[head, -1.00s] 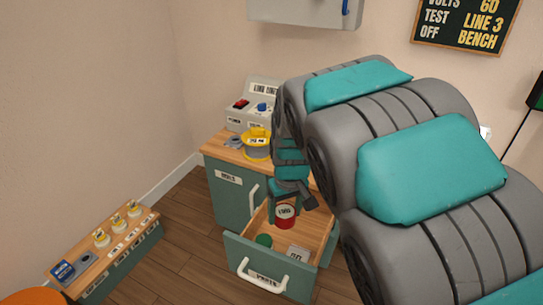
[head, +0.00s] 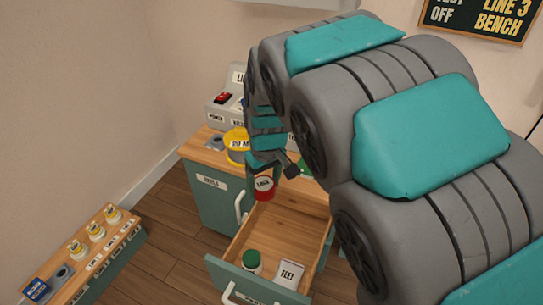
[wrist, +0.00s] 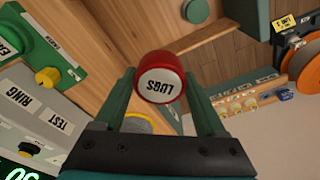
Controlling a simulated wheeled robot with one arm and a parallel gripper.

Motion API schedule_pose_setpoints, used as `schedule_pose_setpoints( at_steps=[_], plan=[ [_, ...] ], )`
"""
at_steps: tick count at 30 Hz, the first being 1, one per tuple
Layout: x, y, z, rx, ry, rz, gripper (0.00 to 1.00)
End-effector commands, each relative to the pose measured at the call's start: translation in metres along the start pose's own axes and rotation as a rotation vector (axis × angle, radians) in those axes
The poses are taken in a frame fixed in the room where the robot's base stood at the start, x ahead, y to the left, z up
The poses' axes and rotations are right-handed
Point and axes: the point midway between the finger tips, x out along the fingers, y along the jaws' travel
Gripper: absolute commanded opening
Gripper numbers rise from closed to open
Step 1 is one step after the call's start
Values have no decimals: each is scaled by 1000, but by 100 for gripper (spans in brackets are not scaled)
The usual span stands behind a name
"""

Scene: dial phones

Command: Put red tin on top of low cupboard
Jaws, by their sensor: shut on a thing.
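The red tin (head: 264,188), with a white "LUGS" label, is between the fingers of my gripper (head: 270,172). In the wrist view the red tin (wrist: 160,62) sits between the two green fingers of my gripper (wrist: 158,82), which is shut on it. In the head view the tin hangs over the rear part of the open drawer, clear of its floor. The teal cupboard (head: 210,198) with a wooden top stands behind the drawer. My arm hides the right part of its top.
The open drawer (head: 285,238) holds a green-lidded jar (head: 251,261) and a "FUSES"-like white box (head: 289,274). A yellow spool (head: 236,139) and a grey switch box (head: 226,115) occupy the cupboard top. A low unit (head: 103,250) with several yellow-topped items stands left.

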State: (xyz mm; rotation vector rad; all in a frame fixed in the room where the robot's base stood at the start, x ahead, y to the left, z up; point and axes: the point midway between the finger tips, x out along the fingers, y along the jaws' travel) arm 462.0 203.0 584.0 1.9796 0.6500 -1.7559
Motion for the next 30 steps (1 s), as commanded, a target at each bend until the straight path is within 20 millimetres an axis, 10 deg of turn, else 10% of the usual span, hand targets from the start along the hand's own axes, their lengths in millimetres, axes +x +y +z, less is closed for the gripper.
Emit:
schedule_pose_setpoints(
  at_steps=[15, 30],
  plan=[
    [17, 88, -69, 3, 1, 0, 13],
    [43, 106, -82, 2, 0, 1, 13]
  ],
)
